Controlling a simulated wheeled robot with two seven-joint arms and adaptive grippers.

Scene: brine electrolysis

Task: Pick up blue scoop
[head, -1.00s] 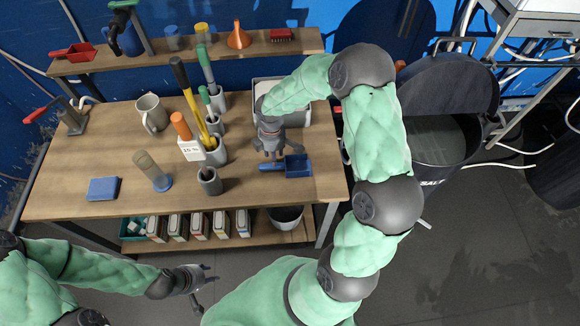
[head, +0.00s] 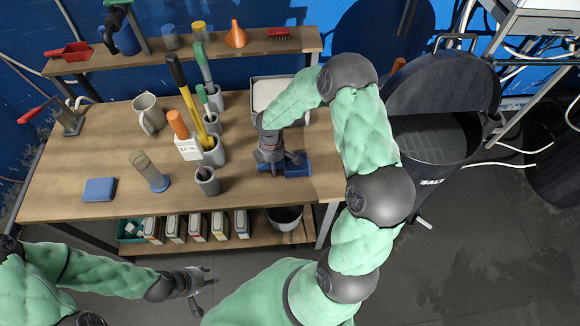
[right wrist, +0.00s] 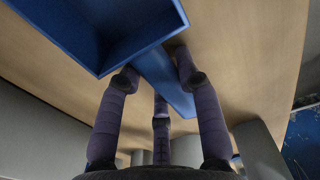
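The blue scoop (head: 298,165) lies on the wooden table near its right front part. In the right wrist view its square tray (right wrist: 95,35) is at the upper left, and its flat handle (right wrist: 163,80) runs down between my fingers. My right gripper (head: 272,168) is down at the handle, with its fingers spread on either side of it; I see no firm grip. In the head view the gripper and wrist partly hide the handle. My left gripper (head: 205,280) is open and empty in front of the table, low at the left.
A grey cup (head: 207,182) and a holder with long-handled tools (head: 214,152) stand left of the right gripper. A white-lined tray (head: 268,92) is behind it. A black salt barrel (head: 430,150) stands right of the table. A blue box (head: 100,189) lies at the front left.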

